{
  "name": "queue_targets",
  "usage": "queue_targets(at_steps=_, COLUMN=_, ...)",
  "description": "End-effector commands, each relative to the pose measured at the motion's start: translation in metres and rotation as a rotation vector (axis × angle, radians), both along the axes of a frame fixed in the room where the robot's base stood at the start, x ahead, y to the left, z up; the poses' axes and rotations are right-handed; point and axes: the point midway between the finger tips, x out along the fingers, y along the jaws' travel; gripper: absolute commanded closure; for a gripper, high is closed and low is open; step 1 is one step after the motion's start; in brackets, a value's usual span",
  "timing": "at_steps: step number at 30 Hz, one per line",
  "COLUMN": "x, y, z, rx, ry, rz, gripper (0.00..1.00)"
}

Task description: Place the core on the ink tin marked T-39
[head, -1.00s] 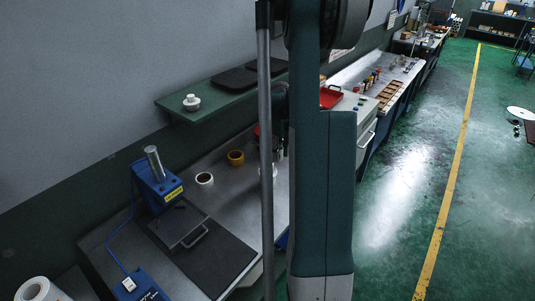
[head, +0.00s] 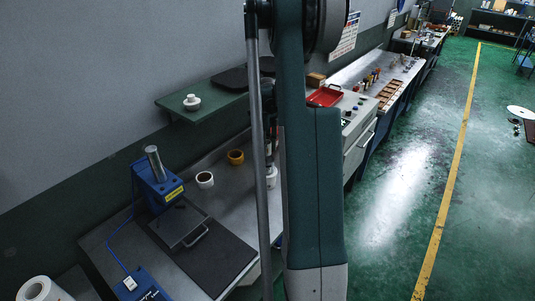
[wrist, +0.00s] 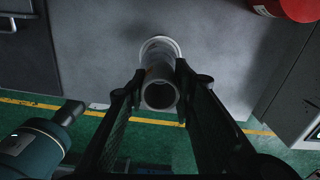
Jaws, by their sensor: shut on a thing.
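In the wrist view my gripper (wrist: 159,87) is shut on the core (wrist: 160,74), a pale grey tube with its open, dark end toward the camera. Beyond the far end of the core is a round white-rimmed thing (wrist: 152,41) on the grey bench top. I cannot tell whether the core touches it or is above it. A red round container (wrist: 288,7) is at the top right edge. No T-39 mark can be read.
A green shelf (head: 217,104) is above. A red tray (head: 324,96) is farther back. The floor at right is largely clear.

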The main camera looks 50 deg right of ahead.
Motion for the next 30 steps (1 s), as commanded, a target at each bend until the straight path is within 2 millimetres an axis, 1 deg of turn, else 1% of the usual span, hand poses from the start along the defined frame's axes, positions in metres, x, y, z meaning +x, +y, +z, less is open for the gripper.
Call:
queue_targets(at_steps=3, x=-0.002, y=0.0, z=-0.015, rx=0.0, ry=0.0, rz=-0.001, gripper=0.86)
queue_targets(at_steps=6, x=-0.001, y=0.0, z=-0.026, rx=0.0, ry=0.0, rz=-0.001, gripper=0.86)
queue_targets(at_steps=9, x=-0.002, y=0.0, z=-0.032, rx=0.0, ry=0.0, rz=-0.001, gripper=0.86)
queue_targets(at_steps=24, x=-0.002, y=0.0, z=-0.038, rx=0.0, ry=0.0, rz=-0.001, gripper=0.86)
queue_targets(at_steps=25, x=-0.002, y=0.0, z=-0.037, rx=0.0, ry=0.0, rz=-0.001, gripper=0.71)
queue_targets(at_steps=27, x=-0.002, y=0.0, z=-0.037, rx=0.0, ry=0.0, rz=-0.001, gripper=0.62)
queue_targets(at_steps=28, x=-0.002, y=0.0, z=-0.037, rx=0.0, ry=0.0, rz=-0.001, gripper=0.59)
queue_targets(at_steps=30, x=-0.002, y=0.0, z=-0.037, rx=0.0, ry=0.0, rz=-0.001, gripper=0.59)
